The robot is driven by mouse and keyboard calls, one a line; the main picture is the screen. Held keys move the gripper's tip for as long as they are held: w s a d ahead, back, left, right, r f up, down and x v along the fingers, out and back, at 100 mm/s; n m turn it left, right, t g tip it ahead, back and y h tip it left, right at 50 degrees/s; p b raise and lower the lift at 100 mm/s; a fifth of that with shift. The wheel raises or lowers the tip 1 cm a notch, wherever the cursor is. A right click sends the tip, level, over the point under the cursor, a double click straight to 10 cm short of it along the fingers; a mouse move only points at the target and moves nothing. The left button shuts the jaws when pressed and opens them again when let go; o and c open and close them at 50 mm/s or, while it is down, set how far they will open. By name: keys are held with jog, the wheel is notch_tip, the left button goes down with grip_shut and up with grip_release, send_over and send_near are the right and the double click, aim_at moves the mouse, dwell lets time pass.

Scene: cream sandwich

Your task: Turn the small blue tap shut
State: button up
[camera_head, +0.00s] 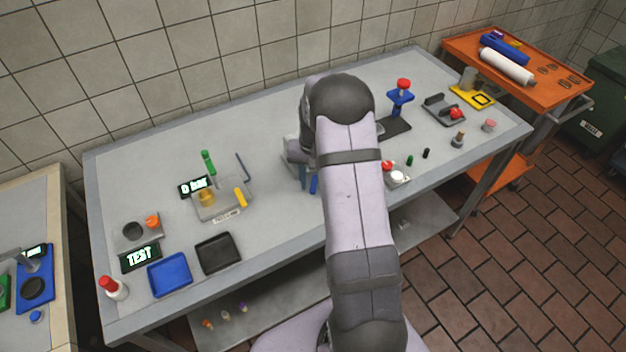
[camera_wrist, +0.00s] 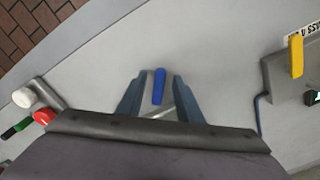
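The small blue tap shows its blue handle (camera_wrist: 159,86) at the centre of the wrist view, pointing away from my gripper's base. In the head view the handle (camera_head: 313,185) shows just left of my arm, near the table's front edge. My gripper (camera_wrist: 157,92) is open, with one blue-grey finger on each side of the handle and gaps between. Whether the fingers are at the handle's height cannot be told. A pale metal part shows under the handle's near end. My arm hides most of the tap's body in the head view.
A fixture with a yellow lever (camera_head: 241,197) and a green handle (camera_head: 208,162) stands left of my gripper. A white knob (camera_wrist: 25,97) and red knob (camera_wrist: 44,117) lie to the left in the wrist view. Blue (camera_head: 169,275) and black (camera_head: 218,253) trays lie front left.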

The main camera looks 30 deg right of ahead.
jog(key=shift+f, duration=0.1)
grip_shut()
jog(key=shift+w+a, duration=0.1)
jog(key=m, duration=0.1)
jog(key=w+m+b, duration=0.1)
jog(key=m, duration=0.1)
jog(key=a+m, duration=0.1)
jog(key=m, duration=0.1)
jog(key=shift+w, duration=0.25)
jog(key=shift+w+a+m+b, duration=0.2)
jog(key=shift+w+m, duration=0.25)
jog(key=shift+m, duration=0.95)
jog(key=shift+w+a+m+b, duration=0.1)
jog(key=shift+w+m+b, duration=0.3)
jog(key=shift+m, duration=1)
jog(key=shift+w, duration=0.1)
grip_release()
